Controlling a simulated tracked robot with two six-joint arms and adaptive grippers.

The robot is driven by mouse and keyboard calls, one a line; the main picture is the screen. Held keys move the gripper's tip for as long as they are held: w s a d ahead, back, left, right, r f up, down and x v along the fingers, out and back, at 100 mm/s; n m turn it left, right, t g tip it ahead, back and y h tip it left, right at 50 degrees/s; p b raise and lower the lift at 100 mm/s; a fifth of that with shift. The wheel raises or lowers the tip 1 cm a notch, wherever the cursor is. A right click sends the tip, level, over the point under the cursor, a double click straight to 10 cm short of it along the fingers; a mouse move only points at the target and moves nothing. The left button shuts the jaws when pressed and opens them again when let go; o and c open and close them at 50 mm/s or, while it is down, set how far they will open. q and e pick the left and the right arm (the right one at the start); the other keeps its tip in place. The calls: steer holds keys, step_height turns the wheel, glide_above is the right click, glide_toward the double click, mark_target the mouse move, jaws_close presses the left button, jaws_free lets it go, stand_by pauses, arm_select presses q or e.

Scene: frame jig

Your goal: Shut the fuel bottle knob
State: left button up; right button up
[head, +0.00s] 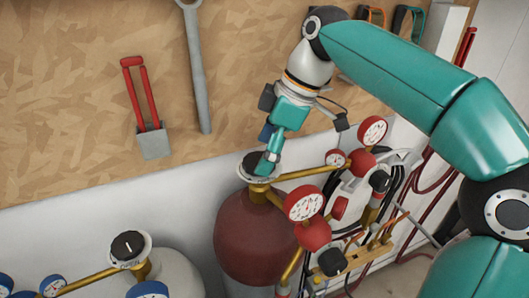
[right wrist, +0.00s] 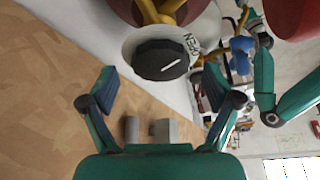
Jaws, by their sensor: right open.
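The dark red bottle (head: 245,235), which I take as the fuel bottle, stands below the board. Its black knob (right wrist: 161,60) has a white pointer line and sits on a white disc. The line slants toward the upper right, roughly toward the word OPEN on the disc. In the head view the knob is mostly hidden by my right gripper (head: 266,165), which reaches down over it. In the right wrist view my right gripper (right wrist: 167,88) is open, with the knob ahead of its fingertips and nothing held between them. My left gripper is not in view.
A second, pale bottle (head: 175,272) with a black knob (head: 128,245) and blue gauges stands at lower left. Red gauges (head: 304,204) and brass pipes crowd the red bottle's right side. A wrench (head: 195,70) and a red-handled tool (head: 150,140) hang on the board.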

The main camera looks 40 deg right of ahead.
steer(key=shift+w+a+f, duration=0.1)
steer(key=shift+a+f, duration=0.05)
steer(key=shift+f, duration=0.35)
steer(key=c, duration=1)
steer(key=shift+c, duration=0.7)
steer(key=shift+m, duration=0.3)
